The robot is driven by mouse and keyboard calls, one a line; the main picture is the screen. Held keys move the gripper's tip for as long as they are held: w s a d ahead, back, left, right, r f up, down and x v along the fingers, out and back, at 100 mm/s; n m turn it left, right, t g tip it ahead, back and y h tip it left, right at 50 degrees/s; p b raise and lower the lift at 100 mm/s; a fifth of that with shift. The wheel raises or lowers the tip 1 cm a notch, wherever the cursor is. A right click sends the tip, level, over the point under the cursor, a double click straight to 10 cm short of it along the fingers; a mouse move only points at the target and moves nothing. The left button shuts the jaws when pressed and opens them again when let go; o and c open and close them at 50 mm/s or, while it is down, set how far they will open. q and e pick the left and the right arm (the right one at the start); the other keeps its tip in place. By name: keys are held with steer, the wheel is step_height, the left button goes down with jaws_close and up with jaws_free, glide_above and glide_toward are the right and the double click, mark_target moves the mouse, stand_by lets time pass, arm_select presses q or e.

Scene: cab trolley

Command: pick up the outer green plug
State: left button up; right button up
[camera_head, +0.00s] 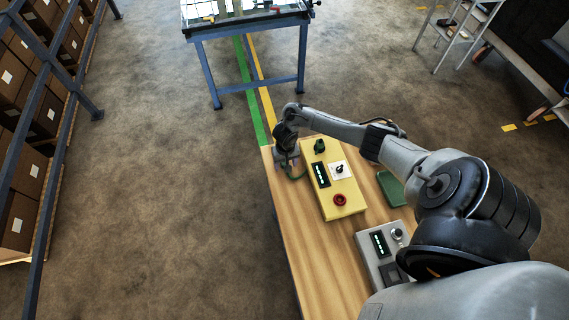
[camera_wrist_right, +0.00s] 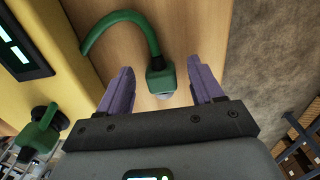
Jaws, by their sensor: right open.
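A green plug (camera_wrist_right: 160,76) on a green cable (camera_wrist_right: 135,18) hangs out past the edge of the yellow box (camera_wrist_right: 62,22) in the right wrist view. My right gripper (camera_wrist_right: 161,66) is open, with one purple finger on each side of this plug and visible gaps between. A second green plug (camera_wrist_right: 40,130) sits on the yellow box at the lower left. In the head view my right gripper (camera_head: 286,157) is at the left side of the yellow box (camera_head: 347,192), and one green plug (camera_head: 319,146) shows on the box top. The cable is partly hidden by my wrist. My left gripper is out of view.
The yellow box has a red button (camera_head: 340,199) and a display (camera_head: 320,174). It stands on a wooden table (camera_head: 300,230) with a grey box (camera_head: 372,250) and a green tray (camera_head: 391,188). A blue-framed table (camera_head: 250,93) stands beyond. Floor at left is clear.

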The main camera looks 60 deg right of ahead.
jaws_close()
steer(key=shift+r, duration=0.1)
stand_by(0.3)
